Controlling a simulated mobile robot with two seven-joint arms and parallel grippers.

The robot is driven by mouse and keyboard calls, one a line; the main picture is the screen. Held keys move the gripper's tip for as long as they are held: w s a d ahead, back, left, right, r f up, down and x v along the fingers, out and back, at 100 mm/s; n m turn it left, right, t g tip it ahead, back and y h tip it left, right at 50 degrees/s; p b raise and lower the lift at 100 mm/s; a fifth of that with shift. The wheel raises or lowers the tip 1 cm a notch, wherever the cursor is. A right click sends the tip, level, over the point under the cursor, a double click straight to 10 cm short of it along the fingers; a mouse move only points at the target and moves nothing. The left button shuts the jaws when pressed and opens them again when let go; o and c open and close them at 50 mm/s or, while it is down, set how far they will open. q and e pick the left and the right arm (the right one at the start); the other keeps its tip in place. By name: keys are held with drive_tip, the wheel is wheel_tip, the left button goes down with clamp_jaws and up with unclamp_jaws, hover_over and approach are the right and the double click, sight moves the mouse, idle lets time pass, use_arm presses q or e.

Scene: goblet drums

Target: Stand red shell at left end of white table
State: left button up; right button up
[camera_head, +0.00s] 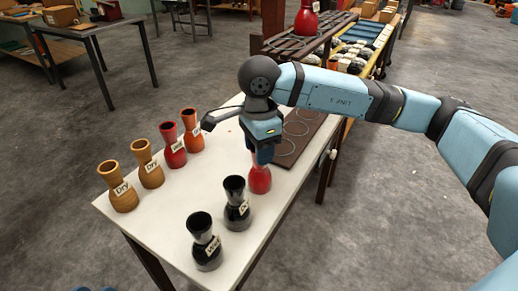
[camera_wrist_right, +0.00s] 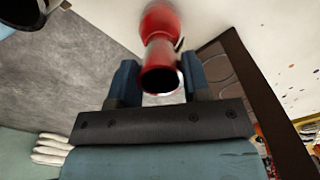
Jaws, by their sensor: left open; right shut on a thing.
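A red goblet-shaped shell (camera_head: 260,179) is upright near the right side of the white table (camera_head: 165,222). My right gripper (camera_head: 264,154) reaches down over it, shut on its upper part. In the right wrist view the red shell (camera_wrist_right: 160,66) lies between the two blue fingers, its open mouth facing the camera. I cannot tell whether its base touches the table. Two blue tips of my left gripper (camera_head: 95,289) show apart at the bottom edge; the rest is out of frame.
Two tan shells (camera_head: 123,190), two red or orange shells (camera_head: 173,147) and two black shells (camera_head: 205,246), all labelled, stand on the white table. A brown board with round recesses (camera_head: 300,137) lies at the far right end. Table space between the rows is clear.

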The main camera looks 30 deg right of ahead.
drive_tip(key=o, duration=0.7)
drive_tip(key=shift+f, duration=0.15)
drive_tip(key=o, duration=0.5)
use_arm(q)
drive_tip(key=shift+f, duration=0.1)
use_arm(e)
drive_tip(key=shift+r, duration=0.2)
drive_tip(key=shift+r, duration=0.35)
wheel_tip(320, 180, up, 5)
drive_tip(key=shift+r+p, duration=0.1)
drive_tip(key=shift+p, duration=0.9)
use_arm(q)
drive_tip(key=shift+w+a+f+g+y+p, duration=0.15)
drive_tip(key=shift+a+f+g+y+p, duration=0.35)
drive_tip(key=shift+a+f+y+p, duration=0.4)
use_arm(e)
wheel_tip(320, 180, up, 6)
drive_tip(key=shift+r, duration=0.1)
